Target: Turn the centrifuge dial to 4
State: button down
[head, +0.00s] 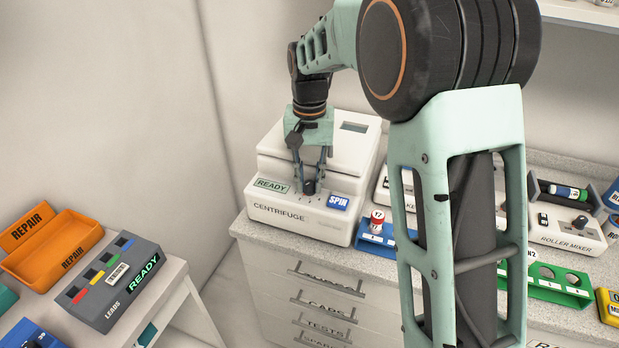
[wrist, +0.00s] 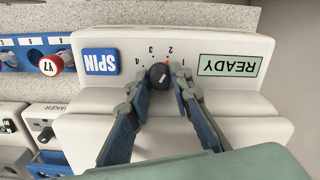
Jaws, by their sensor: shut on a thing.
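The white centrifuge (head: 290,212) stands on the counter with its front panel facing me. Its dark round dial (wrist: 160,76) sits between the SPIN button and the READY label. A small red mark shows by the dial's edge near 2; the dial carries a pale line. My gripper (head: 309,184) reaches down from above and is shut on the dial, one finger on each side, also in the wrist view (wrist: 160,82).
A blue SPIN button (wrist: 101,62) is close beside the dial, and a green READY label (wrist: 227,65) is on the other side. A blue rack (head: 374,236) with a red-capped tube stands right of the centrifuge. A roller mixer (head: 567,228) is farther right.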

dwell(0.3)
jog(key=c, duration=1.7)
grip_release()
jog(key=shift+c, duration=0.2)
